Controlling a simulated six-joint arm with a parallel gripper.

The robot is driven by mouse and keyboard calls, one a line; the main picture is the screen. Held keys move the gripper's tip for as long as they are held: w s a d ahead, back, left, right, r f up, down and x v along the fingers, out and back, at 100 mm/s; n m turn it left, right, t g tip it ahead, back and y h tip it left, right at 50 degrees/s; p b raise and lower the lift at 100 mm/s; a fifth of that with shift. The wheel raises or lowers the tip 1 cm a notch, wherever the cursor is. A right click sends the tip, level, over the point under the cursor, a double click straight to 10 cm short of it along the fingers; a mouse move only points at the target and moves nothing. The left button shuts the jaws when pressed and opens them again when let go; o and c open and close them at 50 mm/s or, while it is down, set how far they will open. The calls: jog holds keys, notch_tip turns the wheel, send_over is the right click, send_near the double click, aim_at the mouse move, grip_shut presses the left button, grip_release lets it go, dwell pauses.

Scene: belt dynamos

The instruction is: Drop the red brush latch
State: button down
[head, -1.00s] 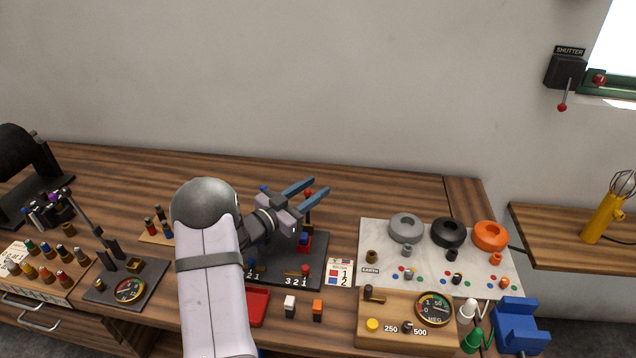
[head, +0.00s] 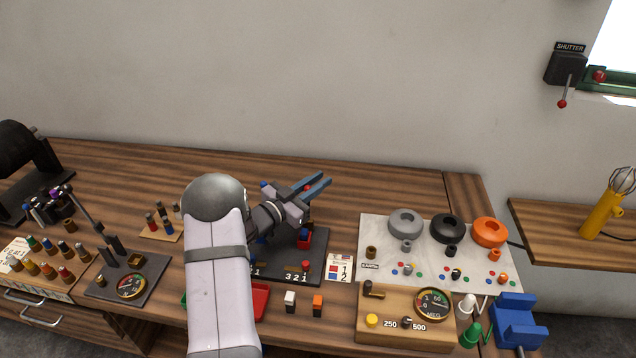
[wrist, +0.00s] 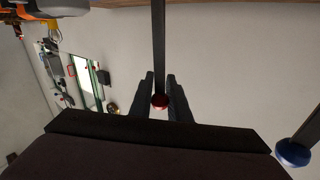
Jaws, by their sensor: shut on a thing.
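The red brush latch ends in a red knob, which shows between my fingers in the head view (head: 307,188) and in the wrist view (wrist: 160,102). In the wrist view a dark bar runs up from the knob. My gripper (head: 323,181) is shut on the red latch, above the dark board (head: 316,262). It also shows in the wrist view (wrist: 162,92), one finger on each side of the knob. My arm and gripper hide much of the latch's stem and mount. A blue knob (wrist: 293,153) on another bar is at the lower right of the wrist view.
A red block (head: 305,236) stands on the dark board under my gripper. A number card (head: 340,268) and a pale panel with grey, black and orange rings (head: 447,229) are to the right. The bench behind the board is clear.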

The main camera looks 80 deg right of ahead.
jog(key=shift+a+f, duration=0.1)
jog(key=a+m+g+h+b, duration=0.1)
jog(key=a+m+b, duration=0.1)
jog(key=a+b, duration=0.4)
jog(key=shift+a+r+g+h+b, duration=0.3)
jog(key=shift+r+g+h+b, duration=0.1)
jog(key=shift+b, duration=1.6)
